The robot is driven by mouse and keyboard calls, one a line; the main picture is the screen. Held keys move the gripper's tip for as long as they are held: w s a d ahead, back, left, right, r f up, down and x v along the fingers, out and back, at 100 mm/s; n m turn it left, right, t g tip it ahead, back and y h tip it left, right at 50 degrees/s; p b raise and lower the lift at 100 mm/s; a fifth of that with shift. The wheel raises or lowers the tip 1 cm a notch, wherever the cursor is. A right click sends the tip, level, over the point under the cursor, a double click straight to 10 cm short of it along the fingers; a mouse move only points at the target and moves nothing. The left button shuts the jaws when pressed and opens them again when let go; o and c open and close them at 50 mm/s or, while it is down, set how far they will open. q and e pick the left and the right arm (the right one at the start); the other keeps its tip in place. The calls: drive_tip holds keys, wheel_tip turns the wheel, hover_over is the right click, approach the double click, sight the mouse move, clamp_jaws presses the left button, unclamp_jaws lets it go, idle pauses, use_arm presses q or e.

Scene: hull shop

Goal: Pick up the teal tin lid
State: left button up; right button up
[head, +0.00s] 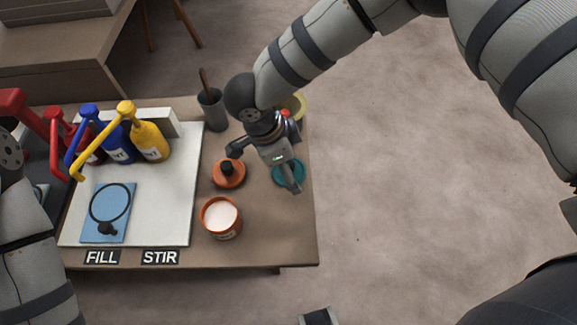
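The teal tin lid (279,175) is a round disc on the brown table, near its right edge. My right gripper (264,170) is over it, pointing down. Its fingers look spread apart, and one finger crosses in front of the lid and hides its middle. I cannot tell whether that finger touches the lid. I see nothing held in the gripper. My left arm shows at the left edge, but its gripper is not in view.
An orange lid with a dark knob (229,174) and an open orange tin (220,217) with white contents stand just left of the gripper. A grey pot (213,110) is behind. Pump bottles (150,141) and a blue pad (96,220) are on a white board (165,205).

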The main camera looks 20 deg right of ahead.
drive_tip(key=c, duration=0.7)
drive_tip(key=shift+s, duration=0.1)
drive_tip(key=shift+c, duration=0.2)
